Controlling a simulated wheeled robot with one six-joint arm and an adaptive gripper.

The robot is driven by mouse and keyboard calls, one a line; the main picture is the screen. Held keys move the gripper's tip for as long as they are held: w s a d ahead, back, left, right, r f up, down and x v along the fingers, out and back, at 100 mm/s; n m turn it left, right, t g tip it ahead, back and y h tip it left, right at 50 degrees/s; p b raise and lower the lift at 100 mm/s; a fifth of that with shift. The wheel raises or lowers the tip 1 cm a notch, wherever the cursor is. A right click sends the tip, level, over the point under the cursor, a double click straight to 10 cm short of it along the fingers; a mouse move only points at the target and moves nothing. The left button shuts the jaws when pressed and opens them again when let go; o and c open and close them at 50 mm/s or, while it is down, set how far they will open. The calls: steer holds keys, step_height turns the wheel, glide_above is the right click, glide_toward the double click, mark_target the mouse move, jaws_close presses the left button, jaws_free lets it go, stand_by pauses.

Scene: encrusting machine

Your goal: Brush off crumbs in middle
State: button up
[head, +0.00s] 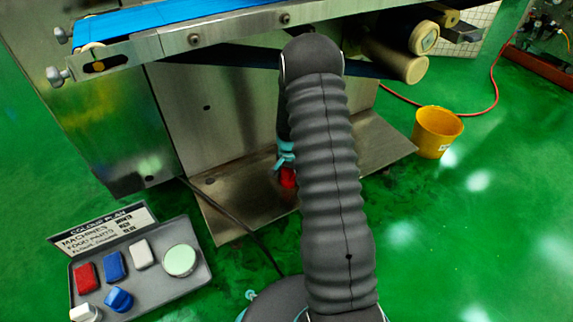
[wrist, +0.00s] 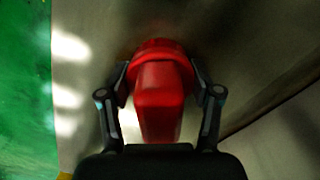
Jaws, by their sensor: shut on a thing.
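My gripper (wrist: 160,92) is shut on a red brush (wrist: 160,105), with one finger on each side of its handle in the wrist view. In the head view only a small red part of the brush (head: 288,178) shows beside my arm, low over the metal base plate (head: 235,205) of the machine. My arm hides most of the gripper there. I cannot tell whether the brush touches the plate. No crumbs can be made out on the plate in either view.
The machine's steel body (head: 215,110) and blue belt (head: 170,14) stand above the plate. A grey tray (head: 150,296) with coloured tools and a colour plan sign (head: 100,228) lies at left. A yellow bucket (head: 437,132) stands right, near a red hose (head: 480,112).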

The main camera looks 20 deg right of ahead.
steer(key=shift+a, duration=0.45)
steer(key=shift+a+r+p, duration=0.15)
steer(key=shift+r+p, duration=2)
steer(key=shift+r, duration=2)
